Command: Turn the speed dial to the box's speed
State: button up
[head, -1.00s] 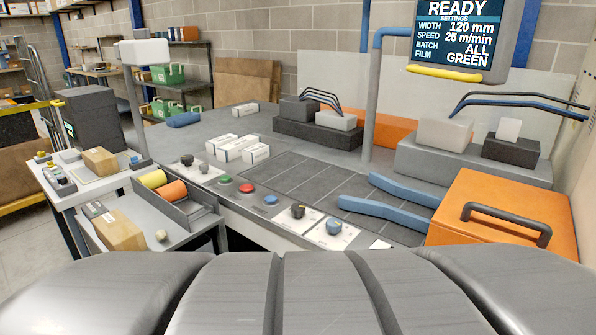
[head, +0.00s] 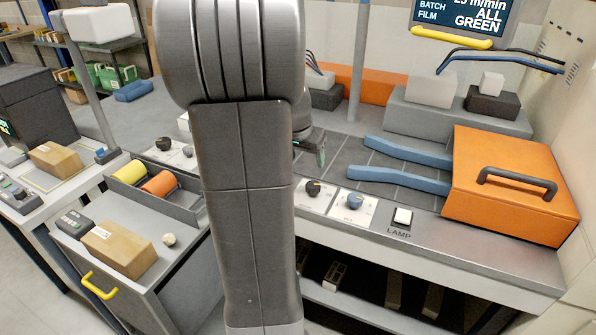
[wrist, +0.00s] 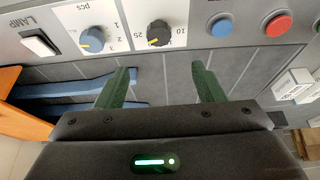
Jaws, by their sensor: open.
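The black dial (head: 312,188) with a yellow pointer sits on a white plate at the bench's front edge. In the wrist view this dial (wrist: 160,34) has the marks 10 and 25 beside it; its pointer slants lower left, and I cannot tell its exact setting. I cannot read a speed label. My gripper (wrist: 163,75) is open and empty, its green fingers apart and short of the dial in the picture. In the head view my gripper (head: 322,155) is partly hidden behind my arm. The screen (head: 462,14) shows 25 m/min, its top cut off.
A blue dial (head: 354,201) marked pcs and a white LAMP switch (head: 402,217) sit beside the black dial. Red (wrist: 278,24) and blue (wrist: 220,25) buttons lie on its other side. Blue guide rails (head: 405,165) and an orange cover (head: 510,185) stand to the right.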

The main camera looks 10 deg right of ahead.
aim_at(313, 185)
jog(key=x, duration=1.3)
jog(key=shift+d+f, duration=0.1)
jog(key=shift+f, duration=0.25)
jog(key=c, duration=1)
